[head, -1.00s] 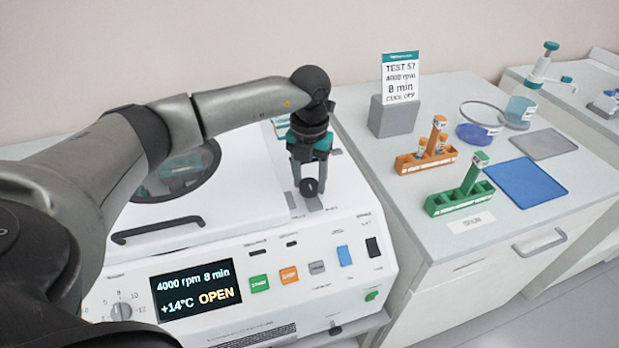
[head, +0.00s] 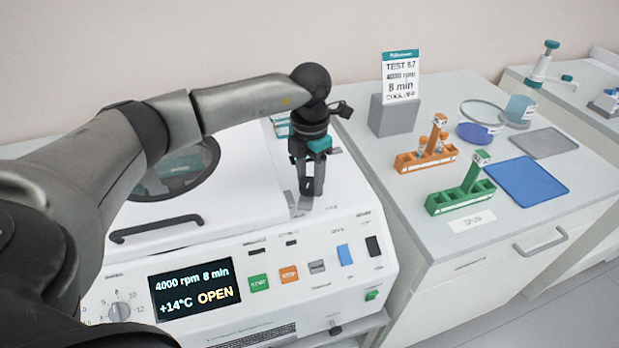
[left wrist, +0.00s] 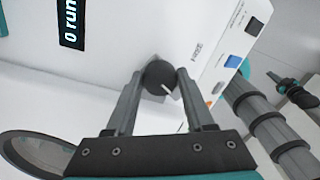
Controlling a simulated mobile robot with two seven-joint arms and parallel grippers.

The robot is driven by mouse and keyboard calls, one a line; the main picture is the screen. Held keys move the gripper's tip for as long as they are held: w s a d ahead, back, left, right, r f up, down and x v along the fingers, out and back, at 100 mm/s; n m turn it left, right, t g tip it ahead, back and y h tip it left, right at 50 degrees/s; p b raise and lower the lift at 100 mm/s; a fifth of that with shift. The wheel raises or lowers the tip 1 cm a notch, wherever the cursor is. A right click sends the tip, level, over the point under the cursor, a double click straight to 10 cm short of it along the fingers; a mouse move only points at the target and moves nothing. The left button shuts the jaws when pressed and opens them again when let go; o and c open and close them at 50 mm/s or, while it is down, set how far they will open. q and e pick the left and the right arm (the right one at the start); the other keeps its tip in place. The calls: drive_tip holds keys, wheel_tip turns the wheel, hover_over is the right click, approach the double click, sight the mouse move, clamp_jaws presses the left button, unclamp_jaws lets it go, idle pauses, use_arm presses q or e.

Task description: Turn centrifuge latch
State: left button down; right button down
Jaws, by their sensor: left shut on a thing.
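The centrifuge is a white box whose lid (head: 190,212) is down, with a round window and a dark handle (head: 157,229). Its display (head: 194,289) reads 4000 rpm, 8 min, +14°C, OPEN. The latch is a dark round knob with a white pointer line, and shows between the fingers in the left wrist view (left wrist: 158,77). My left gripper (head: 306,190) points down at the top right of the centrifuge and is shut on this knob. It also shows in the left wrist view (left wrist: 160,85). In the head view the fingers mostly hide the knob.
Coloured buttons, such as the green one (head: 259,283), line the front panel. On the bench to the right stand a card (head: 400,77), an orange rack (head: 407,161), a green rack (head: 440,207) and a blue mat (head: 526,182).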

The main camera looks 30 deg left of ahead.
sight(310, 183)
use_arm(q)
drive_tip(key=m+b, duration=0.1)
drive_tip(key=m, duration=0.5)
drive_tip(key=shift+d, duration=0.1)
drive_tip(key=m+b, duration=0.1)
drive_tip(key=m, duration=0.5)
drive_tip(key=shift+r, duration=0.1)
idle(0.5)
drive_tip(key=shift+c, duration=1.3)
unclamp_jaws()
drive_tip(key=shift+s, duration=0.1)
wheel_tip(310, 183, up, 15)
drive_tip(key=p, duration=0.1)
